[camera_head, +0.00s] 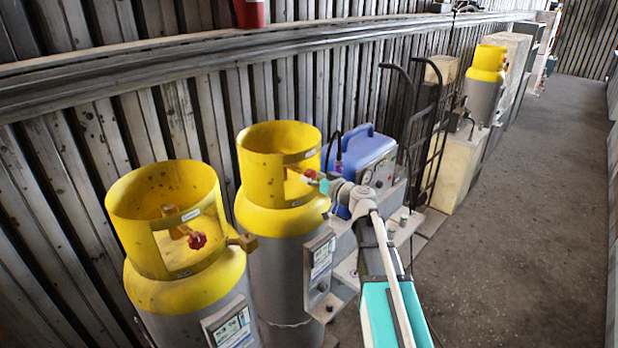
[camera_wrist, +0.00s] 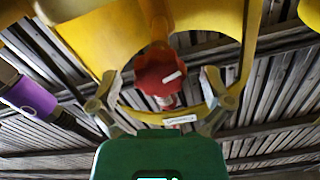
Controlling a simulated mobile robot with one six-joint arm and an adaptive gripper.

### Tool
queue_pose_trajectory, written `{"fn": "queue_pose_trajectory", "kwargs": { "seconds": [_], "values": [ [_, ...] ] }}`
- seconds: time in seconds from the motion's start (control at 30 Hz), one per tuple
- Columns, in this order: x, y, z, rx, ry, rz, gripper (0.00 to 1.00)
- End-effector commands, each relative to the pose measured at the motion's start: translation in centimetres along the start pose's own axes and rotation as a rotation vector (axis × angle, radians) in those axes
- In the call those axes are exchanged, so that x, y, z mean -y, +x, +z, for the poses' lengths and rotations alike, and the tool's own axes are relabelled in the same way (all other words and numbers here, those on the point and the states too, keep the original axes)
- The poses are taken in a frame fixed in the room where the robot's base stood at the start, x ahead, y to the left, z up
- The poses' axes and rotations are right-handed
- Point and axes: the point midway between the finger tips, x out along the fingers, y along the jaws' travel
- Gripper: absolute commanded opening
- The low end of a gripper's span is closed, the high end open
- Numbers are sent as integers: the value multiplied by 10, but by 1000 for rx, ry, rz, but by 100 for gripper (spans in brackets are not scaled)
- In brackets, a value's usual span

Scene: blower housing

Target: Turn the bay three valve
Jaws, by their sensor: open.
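A red valve handwheel (camera_wrist: 160,72) shows in the wrist view, inside a yellow cylinder collar (camera_wrist: 195,18). My gripper (camera_wrist: 161,85) is open, with one finger on each side of the handwheel; I cannot tell whether they touch it. In the head view my gripper (camera_head: 322,182) is at the opening of the middle cylinder's yellow collar (camera_head: 270,140); only a bit of its red handwheel (camera_head: 309,173) shows there. The left cylinder's collar (camera_head: 150,215) holds another red handwheel (camera_head: 197,240). I cannot read any bay number.
A blue case (camera_head: 368,158) and a black hand truck (camera_head: 430,130) stand beyond the middle cylinder. Another yellow-collared cylinder (camera_head: 485,75) stands farther back. A corrugated wall and rail (camera_head: 200,65) run behind. The floor (camera_head: 530,190) at right is clear.

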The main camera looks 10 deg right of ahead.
Motion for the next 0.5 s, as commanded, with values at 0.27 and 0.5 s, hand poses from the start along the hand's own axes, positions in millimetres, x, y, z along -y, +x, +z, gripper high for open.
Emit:
{"fn": "queue_pose_trajectory", "kwargs": {
  "seconds": [0.27,0.5],
  "values": [
    [0,4,0,0,0,1,99],
    [0,4,0,0,0,1,79]
  ]
}}
